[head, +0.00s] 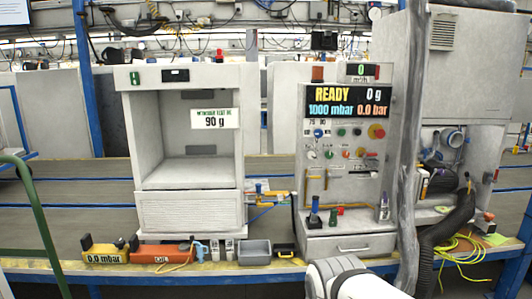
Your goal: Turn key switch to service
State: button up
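The control panel (347,200) is a grey upright unit at right of centre, with a display (346,102) reading READY, 0 g, 1000 mbar and 0.0 bar. My gripper is not in view; only a white part of my arm shows at the bottom, in front of the panel's drawer.
An open grey chamber (135,150) marked 90 g stands left of the panel. Yellow and orange boxes (160,252) and a grey bin (254,252) line the bench front. A grey vertical column (408,130) and a dark corrugated hose (440,235) stand at the panel's right.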

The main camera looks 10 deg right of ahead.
aim_at(310, 155)
jog(key=u, duration=0.05)
jog(key=i, duration=1.85)
jog(key=z, duration=0.75)
jog(key=k, duration=0.8)
jog(key=z, duration=0.15)
jog(key=i, duration=0.85)
jog(key=u, duration=0.05)
